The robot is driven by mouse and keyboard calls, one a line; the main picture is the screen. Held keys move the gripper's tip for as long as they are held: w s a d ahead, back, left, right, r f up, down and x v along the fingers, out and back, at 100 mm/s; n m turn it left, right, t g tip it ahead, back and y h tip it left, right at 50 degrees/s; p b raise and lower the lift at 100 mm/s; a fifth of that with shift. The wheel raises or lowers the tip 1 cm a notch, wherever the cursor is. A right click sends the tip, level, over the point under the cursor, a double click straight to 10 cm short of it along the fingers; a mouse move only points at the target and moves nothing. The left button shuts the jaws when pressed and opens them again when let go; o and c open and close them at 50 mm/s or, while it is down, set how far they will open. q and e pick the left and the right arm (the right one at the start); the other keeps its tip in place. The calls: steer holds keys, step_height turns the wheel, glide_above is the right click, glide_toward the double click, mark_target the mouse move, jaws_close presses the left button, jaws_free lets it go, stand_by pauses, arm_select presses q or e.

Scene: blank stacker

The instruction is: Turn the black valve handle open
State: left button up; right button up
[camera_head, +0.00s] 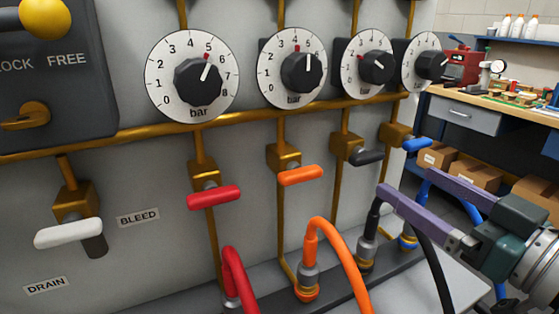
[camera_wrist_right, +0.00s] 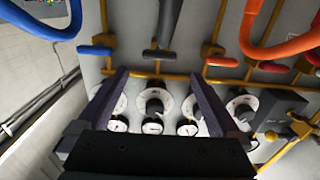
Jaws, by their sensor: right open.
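The black valve handle (camera_head: 368,157) lies sideways on its brass valve body (camera_head: 346,146), below the third dial. It also shows in the wrist view (camera_wrist_right: 157,54), where the picture is turned over. My right gripper (camera_head: 408,183), with purple fingers, is open and empty, to the right of and a little below the handle in the head view. In the wrist view the handle appears beyond the gap between the fingertips (camera_wrist_right: 160,76), apart from both. My left gripper is not in view.
An orange handle (camera_head: 300,176) is left of the black one, a blue handle (camera_head: 416,144) right. A black hose (camera_head: 373,222) rises below, near a fingertip in the picture. An orange hose (camera_head: 335,240) arches farther left. A workbench (camera_head: 468,114) stands behind at right.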

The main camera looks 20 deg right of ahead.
mark_target(372, 158)
steer(key=w, duration=0.8)
steer(key=shift+w+a+r, duration=0.1)
steer(key=shift+w+a, duration=0.1)
steer(key=shift+a, duration=0.1)
steer(key=c, duration=1.2)
steer(key=shift+c, duration=0.2)
